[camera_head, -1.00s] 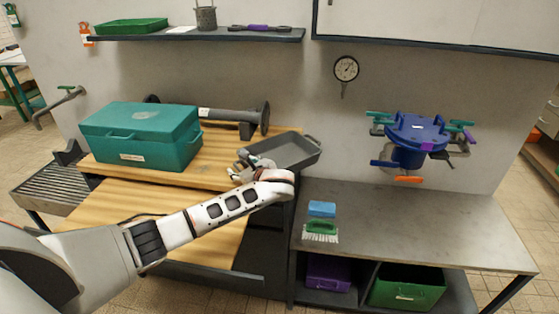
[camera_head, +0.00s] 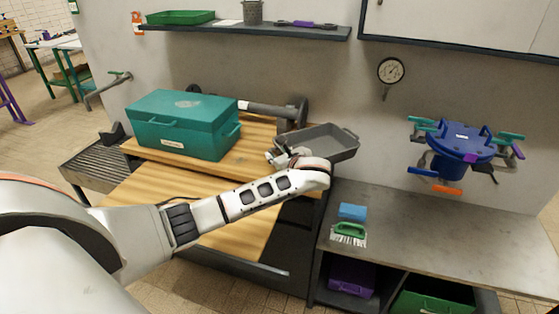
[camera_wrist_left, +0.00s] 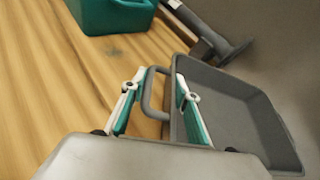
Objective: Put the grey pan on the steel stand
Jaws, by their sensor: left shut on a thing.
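The grey pan (camera_head: 328,146) is a rectangular tray with raised walls, at the right end of the wooden bench in the head view. It fills the right of the left wrist view (camera_wrist_left: 235,110). My left gripper (camera_head: 283,154) is shut on the pan's loop handle, which lies between its two fingers (camera_wrist_left: 157,92). I cannot tell whether the pan's underside touches the wood. A grey steel-topped stand (camera_head: 440,228) with shelves below is right of the pan; a slatted metal stand (camera_head: 92,166) is at the far left. I cannot tell which is the steel stand named. My right gripper is not in view.
A teal toolbox (camera_head: 182,125) and a dark flanged pipe (camera_head: 270,110) are on the wooden bench (camera_head: 150,195). A blue sponge (camera_head: 352,211) and green brush (camera_head: 348,231) lie on the steel top's left. A blue valve assembly (camera_head: 455,142) projects above its back. The top's middle is clear.

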